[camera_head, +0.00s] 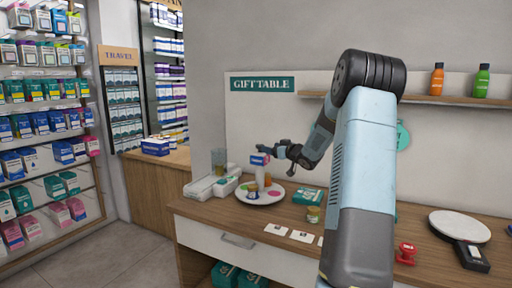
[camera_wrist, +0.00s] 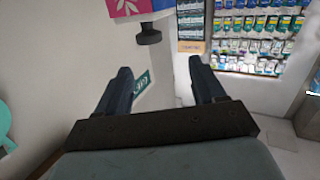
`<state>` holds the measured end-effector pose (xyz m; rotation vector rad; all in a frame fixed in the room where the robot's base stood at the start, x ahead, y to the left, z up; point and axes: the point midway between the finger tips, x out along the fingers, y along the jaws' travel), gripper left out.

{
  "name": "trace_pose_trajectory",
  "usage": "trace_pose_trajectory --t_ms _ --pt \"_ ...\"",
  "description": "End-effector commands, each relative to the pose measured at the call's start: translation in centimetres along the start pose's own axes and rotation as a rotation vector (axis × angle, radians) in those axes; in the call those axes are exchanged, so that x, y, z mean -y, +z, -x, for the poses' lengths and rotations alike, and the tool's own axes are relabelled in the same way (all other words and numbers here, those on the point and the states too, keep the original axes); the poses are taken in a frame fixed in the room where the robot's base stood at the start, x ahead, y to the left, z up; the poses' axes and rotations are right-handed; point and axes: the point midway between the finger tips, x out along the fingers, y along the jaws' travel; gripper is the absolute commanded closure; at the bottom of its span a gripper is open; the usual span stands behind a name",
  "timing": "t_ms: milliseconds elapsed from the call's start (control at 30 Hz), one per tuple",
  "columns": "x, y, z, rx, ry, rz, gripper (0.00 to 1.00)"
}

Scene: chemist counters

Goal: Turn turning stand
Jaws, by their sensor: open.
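The turning stand is a pale upright column with a white, blue and pink box-like head (camera_head: 260,159) above the gift table. A small black knob shows at the top of this head. In the wrist view the pink, blue and white head (camera_wrist: 145,9) is at the top edge, and its black knob (camera_wrist: 149,34) points down into the picture. My gripper (camera_head: 280,150) is just right of the head in the head view. In the wrist view my gripper (camera_wrist: 160,68) is open with nothing between its fingers; the knob appears beyond them, apart.
A round white plate (camera_head: 276,199) with small coloured items lies around the stand's foot. A glass (camera_head: 218,160), white boxes (camera_head: 205,187), a teal box (camera_head: 307,196) and a jar (camera_head: 313,214) stand close by. A scale (camera_head: 459,226) and red stamp (camera_head: 406,251) are right. The wall is close behind.

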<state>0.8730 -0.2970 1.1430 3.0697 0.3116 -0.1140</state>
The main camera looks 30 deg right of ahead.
Motion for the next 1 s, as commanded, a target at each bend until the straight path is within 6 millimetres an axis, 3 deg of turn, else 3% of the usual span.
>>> trace_pose_trajectory --t_ms 133,367,1000 --pt "-1.9 1.4 0.3 -0.056 -0.043 -0.033 0.31" --pt "-2.5 1.8 0.0 -0.083 -0.068 -0.045 0.31" --pt "-1.7 1.0 -10.2 -0.081 -0.068 -0.044 0.31"
